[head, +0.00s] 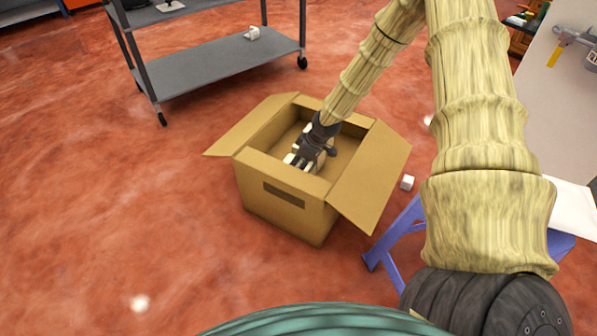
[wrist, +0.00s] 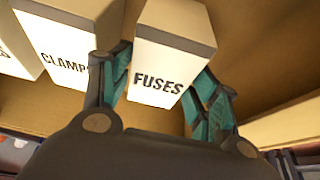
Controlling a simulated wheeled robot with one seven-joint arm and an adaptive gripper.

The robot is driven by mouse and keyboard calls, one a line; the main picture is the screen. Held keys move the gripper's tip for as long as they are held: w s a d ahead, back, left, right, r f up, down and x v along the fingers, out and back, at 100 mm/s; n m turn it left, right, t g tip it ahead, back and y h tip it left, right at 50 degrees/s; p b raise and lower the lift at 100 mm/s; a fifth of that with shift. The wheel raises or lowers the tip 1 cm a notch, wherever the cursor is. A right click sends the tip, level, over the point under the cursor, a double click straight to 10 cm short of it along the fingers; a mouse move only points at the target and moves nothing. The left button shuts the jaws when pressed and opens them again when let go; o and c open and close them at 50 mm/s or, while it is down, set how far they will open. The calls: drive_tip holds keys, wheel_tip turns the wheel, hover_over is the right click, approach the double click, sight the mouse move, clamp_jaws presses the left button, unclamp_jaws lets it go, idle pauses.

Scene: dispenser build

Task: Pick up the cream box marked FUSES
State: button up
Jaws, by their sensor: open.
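The cream box marked FUSES (wrist: 172,55) is in the middle of the wrist view, inside the open cardboard box (head: 290,206). My gripper (wrist: 160,88) is open, with one teal finger on each side of the FUSES box. The left finger lies between it and the cream box marked CLAMPS (wrist: 65,40). I cannot tell whether the fingers touch the FUSES box. In the head view my gripper (head: 308,156) reaches down into the cardboard box and hides part of the cream boxes there.
Another cream box (wrist: 15,50) is cut off at the left of the wrist view. The cardboard walls and spread flaps (head: 372,178) surround my gripper.

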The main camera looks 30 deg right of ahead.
idle(0.4)
drive_tip(key=c, duration=1.2)
drive_tip(key=shift+o, duration=0.2)
drive_tip(key=shift+r+b, duration=0.1)
drive_tip(key=shift+b, duration=0.35)
